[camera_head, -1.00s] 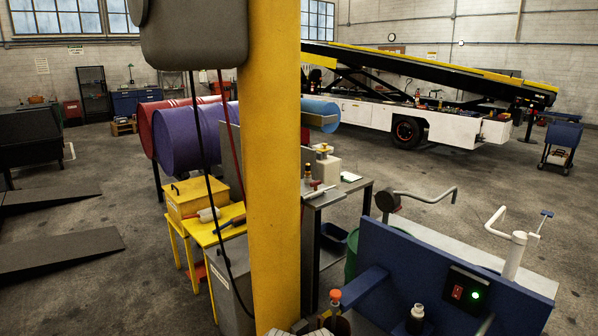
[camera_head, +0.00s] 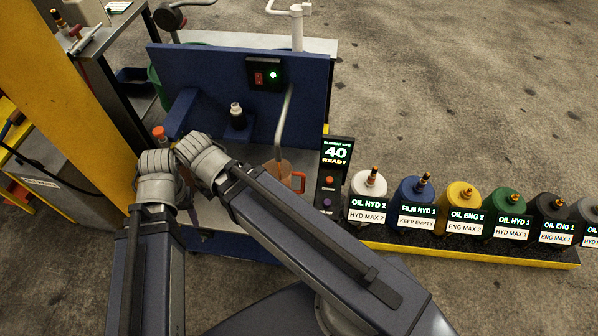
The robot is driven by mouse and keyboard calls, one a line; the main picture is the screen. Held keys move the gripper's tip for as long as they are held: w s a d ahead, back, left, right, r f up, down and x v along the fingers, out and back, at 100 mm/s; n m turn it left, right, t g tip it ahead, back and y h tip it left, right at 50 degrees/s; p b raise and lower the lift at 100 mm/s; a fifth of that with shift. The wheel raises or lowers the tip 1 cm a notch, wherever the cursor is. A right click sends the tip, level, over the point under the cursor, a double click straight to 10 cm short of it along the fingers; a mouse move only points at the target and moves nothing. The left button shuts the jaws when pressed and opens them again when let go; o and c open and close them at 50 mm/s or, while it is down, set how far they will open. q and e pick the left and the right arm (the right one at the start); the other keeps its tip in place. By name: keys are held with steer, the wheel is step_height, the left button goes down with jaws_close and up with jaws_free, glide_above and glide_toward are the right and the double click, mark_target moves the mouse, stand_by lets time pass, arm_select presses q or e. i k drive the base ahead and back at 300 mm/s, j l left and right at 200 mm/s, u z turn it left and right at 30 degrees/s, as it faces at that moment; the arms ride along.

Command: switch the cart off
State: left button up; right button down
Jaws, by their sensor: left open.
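The cart is a blue upright panel (camera_head: 200,78) over a grey deck. On the panel sits a black switch box (camera_head: 264,75) with a red rocker switch (camera_head: 259,77) and a lit green lamp (camera_head: 273,75). My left gripper (camera_head: 160,168) is low in front of the panel, left of and below the switch, and is open. My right gripper (camera_head: 203,158) is beside it, also below and left of the switch. Its jaws are hidden behind its own wrist. Neither gripper touches the switch box.
A display (camera_head: 337,152) reads "40 READY". Several labelled containers stand right. A yellow post (camera_head: 75,110) stands left.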

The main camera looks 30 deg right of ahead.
mark_target(259, 77)
steer(key=l+z, duration=0.15)
steer(key=z, duration=0.65)
